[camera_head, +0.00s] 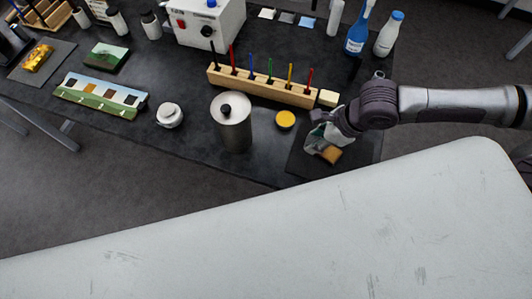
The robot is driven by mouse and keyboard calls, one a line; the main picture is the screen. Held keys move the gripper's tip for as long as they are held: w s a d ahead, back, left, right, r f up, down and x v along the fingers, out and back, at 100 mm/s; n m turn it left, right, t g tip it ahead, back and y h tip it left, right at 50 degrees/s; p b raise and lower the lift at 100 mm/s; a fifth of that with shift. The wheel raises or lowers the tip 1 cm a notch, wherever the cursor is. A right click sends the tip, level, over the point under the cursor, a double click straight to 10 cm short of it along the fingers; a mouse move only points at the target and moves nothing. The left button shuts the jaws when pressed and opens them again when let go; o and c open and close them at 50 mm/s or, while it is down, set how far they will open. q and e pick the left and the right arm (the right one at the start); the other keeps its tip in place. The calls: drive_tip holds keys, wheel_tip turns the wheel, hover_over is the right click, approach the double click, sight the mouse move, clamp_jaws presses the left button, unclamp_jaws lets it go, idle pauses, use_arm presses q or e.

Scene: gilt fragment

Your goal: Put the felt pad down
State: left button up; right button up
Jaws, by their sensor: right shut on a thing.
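My right gripper (321,118) reaches in from the right over the bench's front right part. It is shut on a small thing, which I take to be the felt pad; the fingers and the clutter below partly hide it. A pale grey-green and white piece (317,136) shows right beneath the fingers; I cannot tell whether it touches them. A tan block (330,155) lies just in front of that piece, on a dark mat (303,162). A cream cube (328,98) sits just behind the fingers. My left gripper is not in view.
A wooden rack (262,88) with several coloured tools stands behind left. A steel canister (234,125), a yellow lid (285,120) and a white jar (169,115) stand left. Bottles (388,34) stand at the back right. A gold fragment (38,57) lies far left.

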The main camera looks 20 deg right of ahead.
sight(310, 143)
drive_tip(key=shift+w+a+f+b, duration=0.25)
drive_tip(key=shift+a+f+b, duration=0.35)
drive_tip(key=shift+a+f, duration=0.5)
drive_tip(key=w+a+f+b, duration=0.1)
drive_tip(key=a, duration=0.1)
drive_tip(key=w+a+f+b, duration=0.1)
drive_tip(key=a, duration=0.1)
drive_tip(key=w+a+f, duration=0.1)
drive_tip(key=a+f, duration=0.1)
drive_tip(key=shift+w+a+b, duration=0.1)
drive_tip(key=shift+a+b, duration=0.2)
drive_tip(key=shift+b, duration=0.1)
drive_tip(key=shift+w+a+f, duration=0.15)
drive_tip(key=shift+w+a, duration=0.05)
drive_tip(key=shift+a, duration=0.2)
wheel_tip(310, 143, down, 4)
drive_tip(key=b, duration=0.4)
drive_tip(key=shift+f+b, duration=0.1)
drive_tip(key=shift+b, duration=0.3)
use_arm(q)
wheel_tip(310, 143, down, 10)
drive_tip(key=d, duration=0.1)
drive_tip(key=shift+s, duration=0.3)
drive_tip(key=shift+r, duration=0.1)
use_arm(e)
drive_tip(key=o, duration=1)
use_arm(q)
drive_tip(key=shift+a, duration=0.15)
